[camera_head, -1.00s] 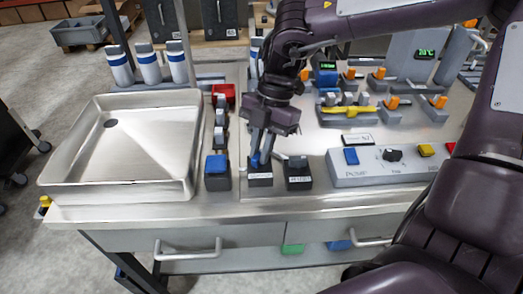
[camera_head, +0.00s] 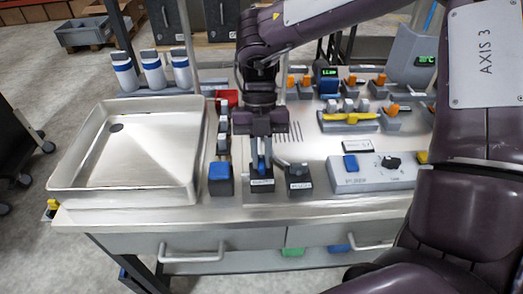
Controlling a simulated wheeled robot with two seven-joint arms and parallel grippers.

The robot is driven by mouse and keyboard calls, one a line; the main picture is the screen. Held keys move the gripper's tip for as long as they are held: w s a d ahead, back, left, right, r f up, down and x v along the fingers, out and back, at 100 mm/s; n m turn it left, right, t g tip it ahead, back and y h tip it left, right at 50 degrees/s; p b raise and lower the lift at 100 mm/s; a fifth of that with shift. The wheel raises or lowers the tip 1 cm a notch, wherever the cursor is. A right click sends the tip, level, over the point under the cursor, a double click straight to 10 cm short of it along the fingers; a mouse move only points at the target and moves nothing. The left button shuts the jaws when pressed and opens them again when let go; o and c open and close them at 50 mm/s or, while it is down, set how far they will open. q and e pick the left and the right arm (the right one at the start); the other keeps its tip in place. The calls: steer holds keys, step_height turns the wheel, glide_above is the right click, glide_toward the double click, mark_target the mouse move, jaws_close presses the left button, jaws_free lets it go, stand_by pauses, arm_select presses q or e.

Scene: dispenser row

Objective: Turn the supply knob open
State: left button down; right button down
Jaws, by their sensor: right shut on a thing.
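My right gripper (camera_head: 261,154) reaches down from the upper right and is shut on a small blue handle (camera_head: 261,164). The handle stands on a dark labelled block (camera_head: 261,185) at the front of the steel worktop. The fingers hide part of the handle, and the label is too small to read, so I cannot confirm that it is the supply knob. A similar dark block with a grey lever (camera_head: 298,180) stands just right of it, apart from the gripper. My left gripper is not in view.
A steel sink tray (camera_head: 75,165) lies to the left. A blue-topped block (camera_head: 220,178) stands close left of the gripper. A grey control box (camera_head: 345,185) with a blue button and black knob is at right. Orange and yellow handled valves (camera_head: 345,117) stand behind.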

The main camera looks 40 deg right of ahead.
stand_by(0.5)
steer(key=c, duration=1.4)
jaws_free()
steer(key=shift+c, duration=0.2)
steer(key=p+v, duration=0.1)
steer(key=v, duration=0.6)
steer(key=shift+r+p, duration=0.35)
steer(key=shift+r, duration=0.05)
steer(key=shift+w, duration=0.1)
